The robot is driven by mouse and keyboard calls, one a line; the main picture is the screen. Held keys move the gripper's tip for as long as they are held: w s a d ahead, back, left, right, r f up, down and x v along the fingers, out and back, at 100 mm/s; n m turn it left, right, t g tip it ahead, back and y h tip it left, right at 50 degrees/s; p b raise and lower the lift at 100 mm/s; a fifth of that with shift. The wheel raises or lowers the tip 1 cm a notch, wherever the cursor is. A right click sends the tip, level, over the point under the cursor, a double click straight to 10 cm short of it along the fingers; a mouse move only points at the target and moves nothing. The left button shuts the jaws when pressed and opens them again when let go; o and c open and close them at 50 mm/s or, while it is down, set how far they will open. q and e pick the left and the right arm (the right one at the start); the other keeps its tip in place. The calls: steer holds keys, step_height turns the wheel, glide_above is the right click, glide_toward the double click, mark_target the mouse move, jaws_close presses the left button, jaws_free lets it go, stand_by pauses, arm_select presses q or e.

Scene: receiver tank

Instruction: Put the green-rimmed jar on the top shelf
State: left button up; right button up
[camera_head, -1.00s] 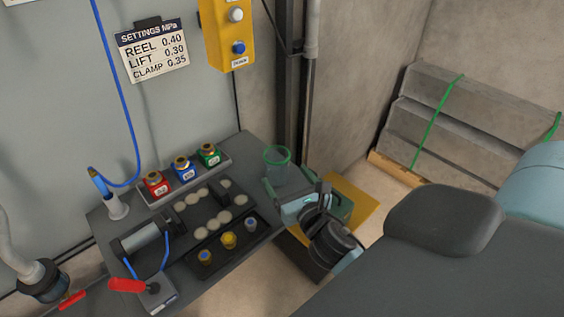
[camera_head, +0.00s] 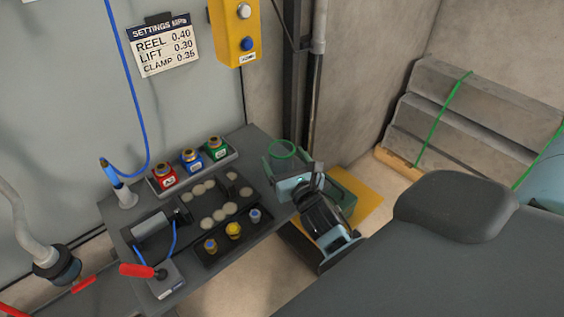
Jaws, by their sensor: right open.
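The green-rimmed jar (camera_head: 281,154) is clear and stands upright at the right end of the grey bench (camera_head: 255,141). My right gripper (camera_head: 291,167) is open at the jar, with its fingers low beside it and the rim showing above them. The gripper hides the lower part of the jar, and I cannot tell whether the fingers touch it. My left gripper is out of view. I cannot make out a top shelf in this view.
Red, blue and green blocks stand in a tray (camera_head: 232,157) left of the jar. A black rack (camera_head: 218,256) with several knobs and a red-handled lever (camera_head: 137,270) are nearer.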

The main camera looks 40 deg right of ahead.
mark_target(277, 143)
steer(key=x, duration=0.4)
steer(key=shift+w+d+r, duration=0.2)
steer(key=shift+w, duration=0.05)
steer(key=shift+c, duration=0.4)
steer(key=c, duration=1.1)
steer(key=shift+r, duration=0.4)
steer(key=s+a+r, duration=0.1)
steer(key=s+a, duration=0.1)
steer(key=s, duration=0.2)
steer(key=s+a+r, duration=0.1)
steer(key=s+a, duration=0.2)
steer(key=s, duration=0.2)
steer(key=s+a+r, duration=0.2)
steer(key=s+a, duration=0.1)
steer(key=s, duration=0.1)
steer(key=shift+s+a+r, duration=0.1)
steer(key=shift+s+a, duration=0.05)
steer(key=shift+s, duration=0.25)
